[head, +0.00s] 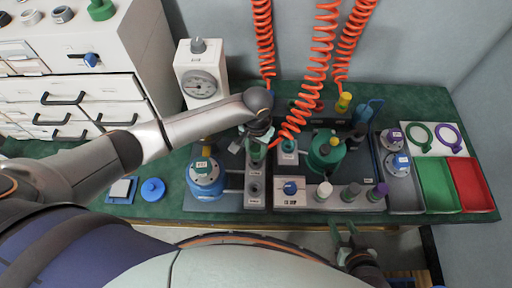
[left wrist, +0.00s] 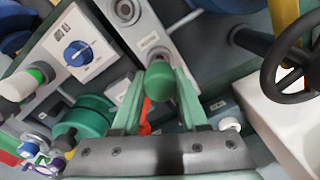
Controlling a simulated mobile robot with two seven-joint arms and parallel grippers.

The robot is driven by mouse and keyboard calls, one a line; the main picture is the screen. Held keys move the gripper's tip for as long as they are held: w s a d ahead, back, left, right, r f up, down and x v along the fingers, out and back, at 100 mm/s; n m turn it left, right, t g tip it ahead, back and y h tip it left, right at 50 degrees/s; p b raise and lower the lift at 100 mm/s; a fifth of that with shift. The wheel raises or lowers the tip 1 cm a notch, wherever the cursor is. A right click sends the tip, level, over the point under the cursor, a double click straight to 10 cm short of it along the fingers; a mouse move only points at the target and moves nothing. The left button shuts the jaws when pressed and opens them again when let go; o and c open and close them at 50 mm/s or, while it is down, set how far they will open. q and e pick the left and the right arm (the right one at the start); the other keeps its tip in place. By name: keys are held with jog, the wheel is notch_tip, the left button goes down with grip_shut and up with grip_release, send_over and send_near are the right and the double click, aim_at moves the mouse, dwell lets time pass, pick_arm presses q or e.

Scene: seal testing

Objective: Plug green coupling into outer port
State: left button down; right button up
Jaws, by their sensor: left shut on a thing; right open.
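The green coupling (left wrist: 160,80) is held between the green fingers of my left gripper (left wrist: 158,88) in the left wrist view. In the head view my left gripper (head: 257,142) is over the back part of a grey port block (head: 255,204), and it largely hides the coupling. An orange coiled hose (head: 300,105) runs down to this gripper. The port block also shows in the left wrist view (left wrist: 146,40), with a round port beyond the coupling. I cannot tell whether the coupling touches a port. My right gripper (head: 345,236) is open and empty by the table's front edge.
A blue canister (head: 205,180) stands left of the port block. A blue-knob switch box (head: 290,190) and several capped posts stand right of it. A dial gauge (head: 200,85) is behind. Green (head: 436,190) and red (head: 473,185) trays lie at the right.

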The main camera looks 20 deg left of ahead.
pick_arm(q)
jog(key=shift+f, duration=0.6)
pick_arm(e)
jog(key=shift+f, duration=0.15)
pick_arm(q)
jog(key=shift+f, duration=0.6)
pick_arm(e)
jog(key=shift+w, duration=0.25)
pick_arm(q)
jog(key=shift+c, duration=2.2)
grip_release()
jog(key=shift+o, duration=0.4)
pick_arm(e)
jog(key=shift+s, duration=0.25)
jog(key=shift+f, duration=0.1)
pick_arm(q)
notch_tip(320, 180, up, 2)
jog(key=shift+r, duration=0.1)
notch_tip(320, 180, up, 10)
jog(key=shift+r+p, duration=0.15)
jog(key=shift+p, duration=0.8)
pick_arm(e)
jog(key=shift+s+d+r, duration=0.25)
jog(key=shift+d+r, duration=0.3)
jog(key=shift+r, duration=0.15)
